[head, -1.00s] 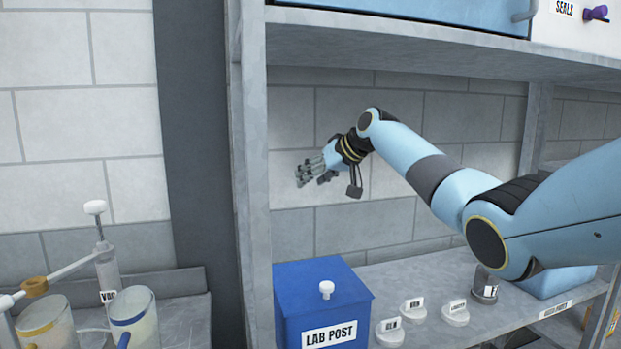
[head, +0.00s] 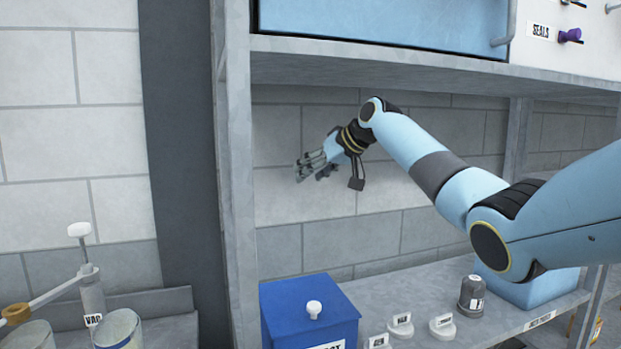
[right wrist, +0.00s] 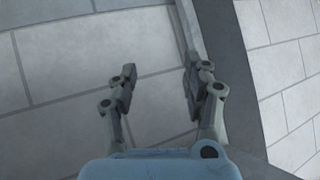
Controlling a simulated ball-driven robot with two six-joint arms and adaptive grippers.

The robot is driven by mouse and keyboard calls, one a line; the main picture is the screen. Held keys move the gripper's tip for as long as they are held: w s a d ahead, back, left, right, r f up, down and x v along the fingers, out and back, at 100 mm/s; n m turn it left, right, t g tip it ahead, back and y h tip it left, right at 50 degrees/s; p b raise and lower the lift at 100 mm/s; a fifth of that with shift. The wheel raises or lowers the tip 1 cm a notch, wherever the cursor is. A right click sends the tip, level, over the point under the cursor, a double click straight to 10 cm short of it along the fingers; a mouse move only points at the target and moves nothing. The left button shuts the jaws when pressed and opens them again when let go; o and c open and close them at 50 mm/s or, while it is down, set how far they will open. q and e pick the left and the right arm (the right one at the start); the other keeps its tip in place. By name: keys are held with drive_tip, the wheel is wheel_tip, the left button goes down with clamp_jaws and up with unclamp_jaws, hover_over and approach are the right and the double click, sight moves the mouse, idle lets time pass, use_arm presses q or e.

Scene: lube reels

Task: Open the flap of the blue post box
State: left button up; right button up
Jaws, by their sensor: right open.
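The blue post box (head: 285,299) stands on the shelf at the bottom of the head view, with a white knob (head: 314,309) on its blue top. Its front label is mostly cut off by the lower edge. My right gripper (head: 306,170) is open and empty above the box, in front of the block wall, with its fingers pointing left. In the right wrist view the two fingers (right wrist: 158,90) are spread apart with only wall and a shelf post behind them. The box does not show there. My left gripper is not in view.
Small labelled white knobs (head: 401,325) and a dark grey canister (head: 472,294) stand on the shelf right of the box. A grey post (head: 237,180) rises left of it. A blue-fronted upper compartment (head: 385,25) sits above my arm.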

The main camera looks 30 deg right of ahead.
drive_tip(key=shift+d, duration=0.1)
idle(0.3)
drive_tip(key=v, duration=1.2)
